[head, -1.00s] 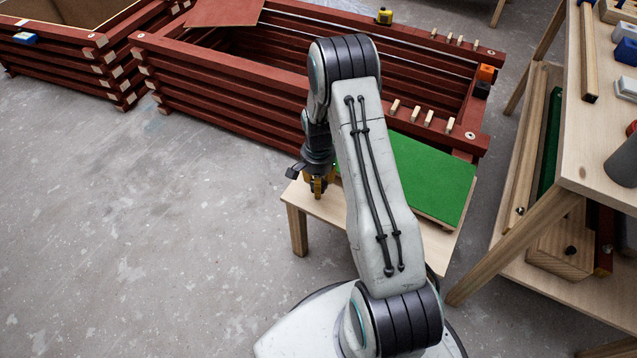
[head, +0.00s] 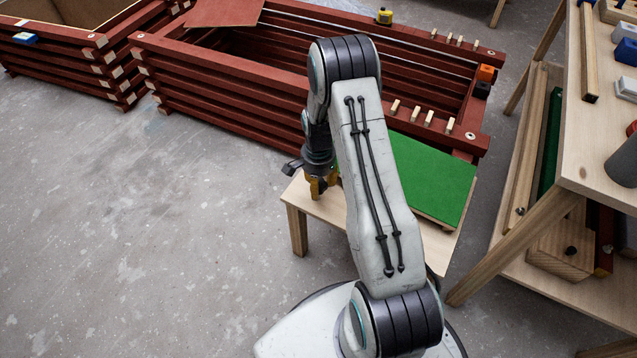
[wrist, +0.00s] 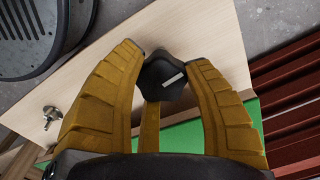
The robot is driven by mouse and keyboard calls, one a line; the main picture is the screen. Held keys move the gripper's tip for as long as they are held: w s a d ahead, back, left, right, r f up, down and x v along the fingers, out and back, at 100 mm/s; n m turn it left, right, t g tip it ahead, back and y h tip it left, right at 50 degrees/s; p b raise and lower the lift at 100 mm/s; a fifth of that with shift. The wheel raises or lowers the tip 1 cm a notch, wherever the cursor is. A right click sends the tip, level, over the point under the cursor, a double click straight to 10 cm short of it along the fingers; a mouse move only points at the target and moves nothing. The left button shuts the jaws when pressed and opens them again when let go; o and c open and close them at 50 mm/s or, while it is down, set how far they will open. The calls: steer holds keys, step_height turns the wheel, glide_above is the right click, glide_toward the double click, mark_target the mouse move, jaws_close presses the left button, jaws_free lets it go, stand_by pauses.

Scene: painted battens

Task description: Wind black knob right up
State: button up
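The black knob (wrist: 163,72) is a lobed dark knob with a pale mark on its face, seen in the wrist view over the pale wooden bench. The two yellow fingers of my gripper (wrist: 165,62) stand on either side of it and appear to touch its sides. In the head view my gripper (head: 318,188) points down at the left end of the small bench (head: 315,207). The knob is hidden there behind the fingers. An ochre strip (wrist: 149,128) runs below the knob in the wrist view.
A green panel (head: 430,175) lies on the bench. A metal wing-shaped fitting (wrist: 50,115) is left of my fingers in the wrist view. Red batten frames (head: 225,85) stand behind the bench. A wooden workbench (head: 600,140) is on the right. Floor at left is clear.

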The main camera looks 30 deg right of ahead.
steer(key=o, duration=0.5)
step_height(320, 180, up, 12)
stand_by(0.6)
stand_by(0.5)
